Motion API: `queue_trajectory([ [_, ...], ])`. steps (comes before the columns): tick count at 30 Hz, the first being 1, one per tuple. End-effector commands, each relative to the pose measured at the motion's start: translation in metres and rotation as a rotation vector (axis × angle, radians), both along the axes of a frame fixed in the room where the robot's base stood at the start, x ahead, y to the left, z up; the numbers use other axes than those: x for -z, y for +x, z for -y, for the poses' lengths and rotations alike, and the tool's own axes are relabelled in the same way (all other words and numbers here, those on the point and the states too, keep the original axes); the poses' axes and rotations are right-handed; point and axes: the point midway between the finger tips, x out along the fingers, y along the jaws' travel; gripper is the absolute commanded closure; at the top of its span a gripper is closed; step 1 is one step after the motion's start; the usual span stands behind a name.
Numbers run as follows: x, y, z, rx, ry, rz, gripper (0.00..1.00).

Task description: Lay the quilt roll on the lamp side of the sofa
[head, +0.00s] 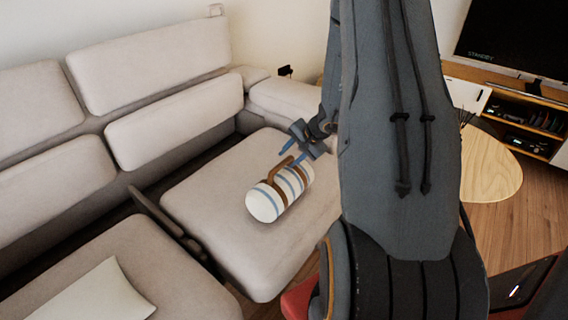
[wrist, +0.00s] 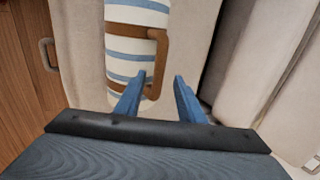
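The quilt roll (head: 265,203) is white with blue stripes and a brown strap and handle (head: 277,170). It lies on the far right seat cushion (head: 220,210) of the beige sofa. My gripper (head: 292,156) is just behind and above the roll, with its blue fingers apart and nothing held. In the wrist view, the roll (wrist: 130,48) and its brown handle (wrist: 158,58) are ahead of the spread fingers (wrist: 160,76). I cannot tell whether a fingertip touches the roll. No lamp is identifiable in either view.
A gap with a dark brown armrest-like piece (head: 165,220) separates the two seat cushions. A pale pillow (head: 95,295) lies on the near cushion (head: 165,275). A round wooden table (head: 490,165) and a TV stand (head: 520,115) are at the right. My arm hides the middle right.

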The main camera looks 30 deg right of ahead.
Motion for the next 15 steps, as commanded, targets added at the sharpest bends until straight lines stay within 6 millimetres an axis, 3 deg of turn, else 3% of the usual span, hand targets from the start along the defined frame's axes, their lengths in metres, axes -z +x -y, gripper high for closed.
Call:
queue_trajectory([
  [3,-0.019,-0.011,0.005,0.0,-0.001,0.003,0.65],
  [11,-0.039,-0.024,0.008,-0.001,0.0,0.001,0.65],
  [15,-0.053,-0.028,-0.013,-0.062,-0.005,-0.01,0.65],
])
